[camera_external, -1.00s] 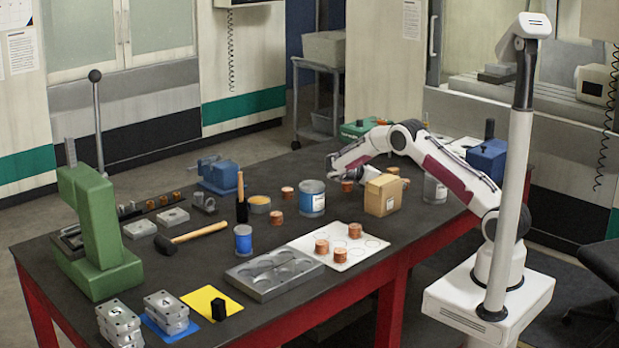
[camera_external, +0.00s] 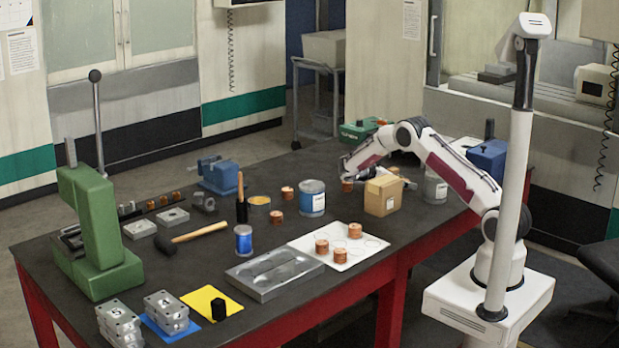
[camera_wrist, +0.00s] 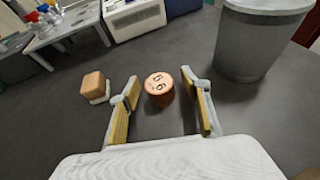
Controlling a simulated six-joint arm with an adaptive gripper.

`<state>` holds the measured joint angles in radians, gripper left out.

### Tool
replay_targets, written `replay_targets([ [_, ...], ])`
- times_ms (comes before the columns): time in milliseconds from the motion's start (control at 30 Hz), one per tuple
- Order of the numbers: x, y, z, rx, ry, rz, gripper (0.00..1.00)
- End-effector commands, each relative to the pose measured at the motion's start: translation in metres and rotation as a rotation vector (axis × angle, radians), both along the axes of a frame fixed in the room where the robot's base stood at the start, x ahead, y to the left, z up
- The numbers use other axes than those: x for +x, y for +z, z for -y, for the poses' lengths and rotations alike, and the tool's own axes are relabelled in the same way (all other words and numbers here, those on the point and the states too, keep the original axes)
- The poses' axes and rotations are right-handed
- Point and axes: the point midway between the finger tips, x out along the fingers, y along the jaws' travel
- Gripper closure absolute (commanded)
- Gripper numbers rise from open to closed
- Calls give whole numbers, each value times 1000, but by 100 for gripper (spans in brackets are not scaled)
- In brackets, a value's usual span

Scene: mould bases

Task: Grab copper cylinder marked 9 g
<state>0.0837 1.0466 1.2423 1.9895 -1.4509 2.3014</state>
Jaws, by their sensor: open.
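In the wrist view a copper cylinder (camera_wrist: 159,88) stands upright on the dark bench. The mark on its top is blurred; it looks like a 9 or 6 with a letter. My gripper (camera_wrist: 162,88) is open, with one yellow-padded finger on each side of the cylinder and a gap on both sides. The cylinder is around the fingertips' level, not gripped. In the external view a copper cylinder (camera_external: 347,186) shows partly under my arm's end, left of the cardboard box; the fingers are largely hidden there.
A large grey can (camera_wrist: 258,40) stands close to my right finger. A small tan block (camera_wrist: 93,86) lies left. In the external view, a cardboard box (camera_external: 383,196) and blue-labelled can (camera_external: 312,200) are nearby. More copper cylinders stand on the bench and white board (camera_external: 345,265).

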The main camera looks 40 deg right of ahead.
Motion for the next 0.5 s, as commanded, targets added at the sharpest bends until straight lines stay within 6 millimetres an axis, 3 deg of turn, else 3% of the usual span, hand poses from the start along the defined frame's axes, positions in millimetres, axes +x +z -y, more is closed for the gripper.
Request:
replay_targets([
  [467, 0, 0, 0, 0, 0, 0, 53],
  [500, 0, 0, 0, 0, 0, 0, 63],
])
